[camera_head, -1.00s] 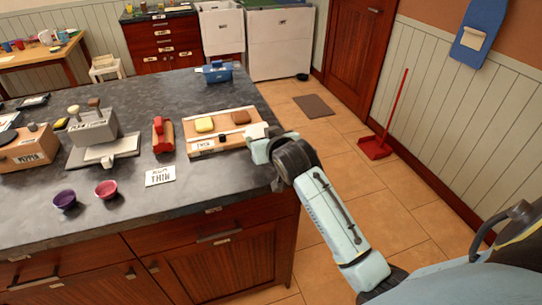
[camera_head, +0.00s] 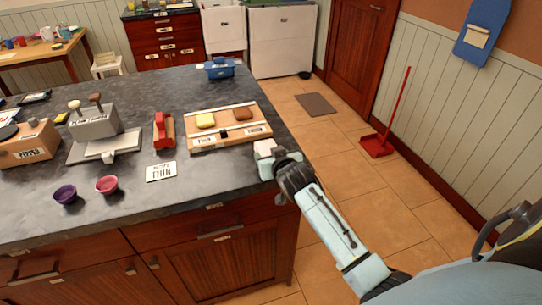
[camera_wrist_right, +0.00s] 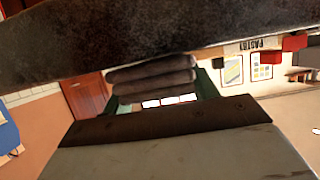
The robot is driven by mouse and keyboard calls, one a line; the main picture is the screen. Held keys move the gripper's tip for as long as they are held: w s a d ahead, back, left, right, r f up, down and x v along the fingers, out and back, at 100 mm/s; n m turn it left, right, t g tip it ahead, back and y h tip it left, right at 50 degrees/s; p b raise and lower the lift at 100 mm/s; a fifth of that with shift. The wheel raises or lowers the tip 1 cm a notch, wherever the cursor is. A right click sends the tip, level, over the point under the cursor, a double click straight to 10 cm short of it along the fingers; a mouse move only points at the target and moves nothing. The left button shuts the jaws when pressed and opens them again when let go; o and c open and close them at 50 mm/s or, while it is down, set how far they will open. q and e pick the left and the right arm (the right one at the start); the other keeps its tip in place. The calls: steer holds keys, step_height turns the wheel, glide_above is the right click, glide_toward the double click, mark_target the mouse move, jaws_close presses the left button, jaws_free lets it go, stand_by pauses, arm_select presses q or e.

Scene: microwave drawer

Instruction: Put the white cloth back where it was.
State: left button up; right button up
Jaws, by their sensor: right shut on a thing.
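My right gripper (camera_head: 265,151) is at the right edge of the dark counter, just in front of the wooden tray's right end. It is shut on the white cloth (camera_head: 264,145), a small pale block at its tip. In the right wrist view the cloth (camera_wrist_right: 150,78) shows as folded, rounded layers, greyish in shadow. The wooden tray (camera_head: 215,146) holds a yellow sponge (camera_head: 205,121) and a brown sponge (camera_head: 242,114), with labels along its front. The cloth is outside the tray; whether it touches the counter I cannot tell. My left gripper is not in view.
A red tool (camera_head: 163,132), a white lettered card (camera_head: 161,171), purple (camera_head: 65,194) and red (camera_head: 106,185) cups and a grey machine (camera_head: 97,122) stand left on the counter. A blue container (camera_head: 219,69) is behind. Open tiled floor lies right of the counter.

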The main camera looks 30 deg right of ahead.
steer(key=o, duration=0.8)
steer(key=shift+o, duration=0.2)
steer(key=shift+s+r, duration=0.1)
steer(key=shift+r, duration=0.05)
steer(key=p+v, duration=0.1)
steer(key=v, duration=1)
steer(key=shift+s+a, duration=0.15)
steer(key=shift+s, duration=0.25)
